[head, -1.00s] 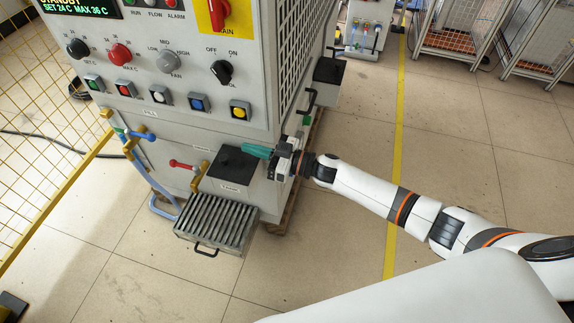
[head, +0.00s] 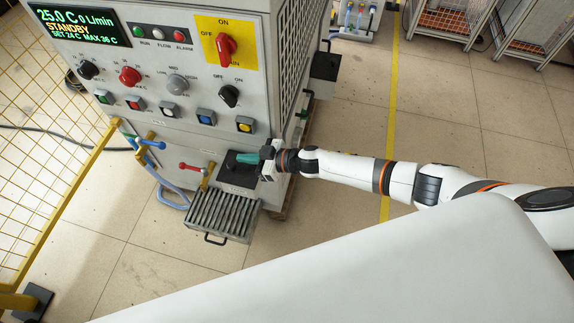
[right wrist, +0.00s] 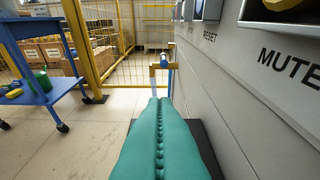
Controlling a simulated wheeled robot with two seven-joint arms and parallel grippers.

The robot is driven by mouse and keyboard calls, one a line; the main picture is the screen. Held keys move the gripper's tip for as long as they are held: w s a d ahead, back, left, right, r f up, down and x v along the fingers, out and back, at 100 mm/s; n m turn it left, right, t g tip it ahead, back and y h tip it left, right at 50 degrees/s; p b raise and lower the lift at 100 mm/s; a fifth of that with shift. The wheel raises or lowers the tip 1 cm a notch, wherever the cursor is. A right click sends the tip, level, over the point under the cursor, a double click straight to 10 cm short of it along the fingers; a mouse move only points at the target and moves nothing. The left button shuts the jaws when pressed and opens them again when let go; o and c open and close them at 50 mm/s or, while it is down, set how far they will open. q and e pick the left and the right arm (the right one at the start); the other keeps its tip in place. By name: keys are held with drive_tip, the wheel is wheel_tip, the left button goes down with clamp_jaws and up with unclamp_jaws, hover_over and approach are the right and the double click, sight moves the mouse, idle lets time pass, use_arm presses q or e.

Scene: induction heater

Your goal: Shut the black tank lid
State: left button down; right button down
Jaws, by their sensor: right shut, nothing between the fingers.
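The black tank lid (head: 236,178) lies flat, as far as I can see, on the small tank at the lower front of the grey heater cabinet. My right gripper (head: 240,157) comes in from the right, its teal fingers over the lid and covering part of it. In the right wrist view the fingers (right wrist: 160,102) are pressed together with nothing between them. Dark edges of the lid (right wrist: 208,150) show below and beside them. I cannot tell whether the fingers touch the lid. My left gripper is not in view.
A red-handled valve (head: 190,167) and a blue-handled valve (head: 150,143) stand left of the lid. A slatted metal tray (head: 222,216) juts out below it. The cabinet's control panel (head: 150,75) rises above. A yellow mesh fence (head: 50,190) runs at left. Floor in front is clear.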

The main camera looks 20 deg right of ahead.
sight(235, 166)
drive_tip(key=a+h+p, duration=0.1)
drive_tip(key=p, duration=0.2)
drive_tip(key=shift+w+r+g, duration=0.15)
drive_tip(key=shift+w+g, duration=0.25)
drive_tip(key=shift+w+a+f+h, duration=0.3)
drive_tip(key=shift+a+f, duration=0.2)
drive_tip(key=shift+f, duration=0.3)
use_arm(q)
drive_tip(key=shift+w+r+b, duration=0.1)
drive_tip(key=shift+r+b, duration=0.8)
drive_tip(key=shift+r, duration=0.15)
use_arm(e)
drive_tip(key=shift+f+x, duration=0.3)
drive_tip(key=shift+x, duration=0.95)
drive_tip(key=shift+d, duration=0.1)
